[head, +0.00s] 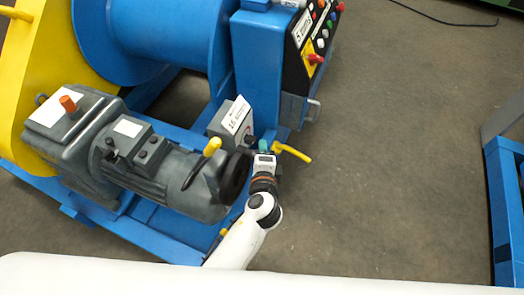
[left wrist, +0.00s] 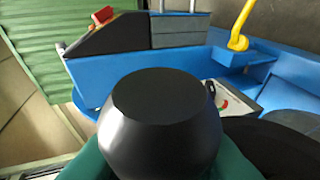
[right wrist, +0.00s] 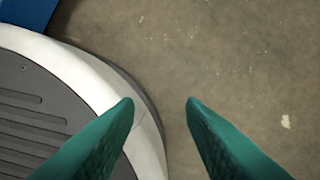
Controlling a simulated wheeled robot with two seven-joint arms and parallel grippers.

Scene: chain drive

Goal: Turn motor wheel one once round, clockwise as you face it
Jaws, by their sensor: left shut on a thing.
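The motor wheel (head: 235,178) is a black disc on the near right end of the grey motor (head: 165,170). My left gripper (head: 264,148) is at the right of this wheel in the head view, with its green fingertips partly hidden. In the left wrist view a black rounded knob (left wrist: 160,115) fills the middle, with the green fingers on both sides of it. The left gripper is shut on this knob. A dark curved part of the wheel (left wrist: 285,140) shows at the right. My right gripper (right wrist: 160,102) is open and empty above the floor.
A grey labelled box (head: 230,120) and a yellow lever (head: 292,152) are close to the left gripper. A blue cabinet with a button panel (head: 312,40) stands behind. The blue drum (head: 150,40) is at the back left. The floor (head: 400,150) to the right is clear.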

